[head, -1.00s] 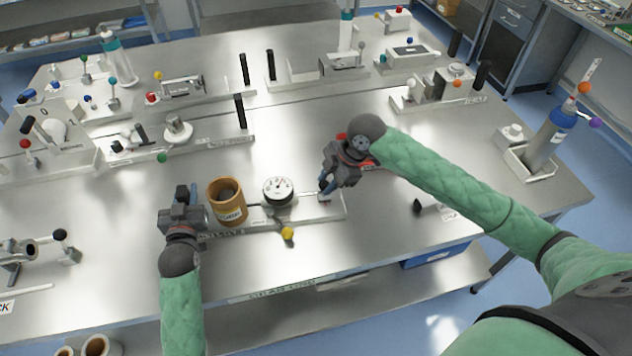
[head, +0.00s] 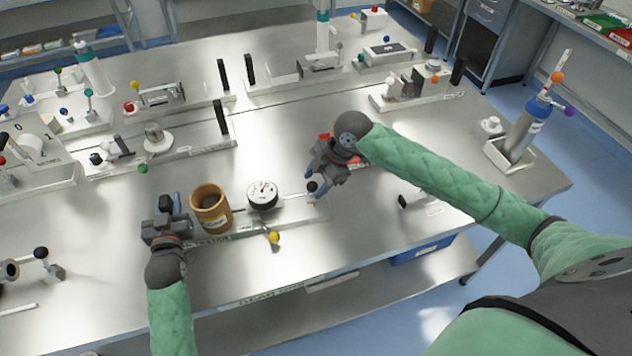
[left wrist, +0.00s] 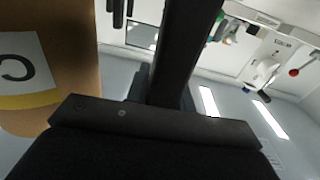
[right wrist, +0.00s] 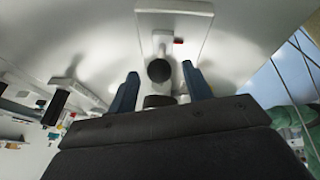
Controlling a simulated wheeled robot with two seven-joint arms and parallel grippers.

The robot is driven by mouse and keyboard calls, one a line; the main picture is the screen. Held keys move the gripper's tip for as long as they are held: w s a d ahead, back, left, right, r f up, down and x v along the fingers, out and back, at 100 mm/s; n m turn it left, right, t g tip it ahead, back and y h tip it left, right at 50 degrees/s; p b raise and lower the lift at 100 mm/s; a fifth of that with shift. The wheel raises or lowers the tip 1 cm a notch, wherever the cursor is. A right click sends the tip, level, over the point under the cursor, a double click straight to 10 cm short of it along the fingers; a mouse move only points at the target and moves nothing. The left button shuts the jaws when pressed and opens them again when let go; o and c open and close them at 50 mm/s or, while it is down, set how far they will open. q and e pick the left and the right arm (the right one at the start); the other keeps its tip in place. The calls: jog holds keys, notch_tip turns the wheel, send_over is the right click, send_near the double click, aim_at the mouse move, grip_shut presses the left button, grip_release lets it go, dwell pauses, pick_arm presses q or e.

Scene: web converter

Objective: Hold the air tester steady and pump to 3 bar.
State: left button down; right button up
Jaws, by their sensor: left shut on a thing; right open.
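The air tester is a long flat plate (head: 290,216) with a brown cylinder (head: 211,212), a round white gauge (head: 263,194) and a yellow ball (head: 274,237). The gauge reading is too small to tell. My left gripper (head: 172,203) is shut at the plate's left end, on a dark upright handle (left wrist: 182,55) beside the cylinder. My right gripper (head: 311,182) is open at the plate's right end. A black round pump knob (head: 313,186) lies between its parted blue fingers; in the right wrist view the knob (right wrist: 159,70) shows between them, apart from both.
Other fixtures with black posts stand behind, such as a white disc unit (head: 155,137) and a switch box (head: 35,150). A small black-knobbed piece (head: 412,199) lies to the right. A blue-topped bottle in a holder (head: 528,130) stands far right.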

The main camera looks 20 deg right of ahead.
jog(key=v, duration=1.1)
jog(key=shift+s+r, duration=0.2)
dwell(0.8)
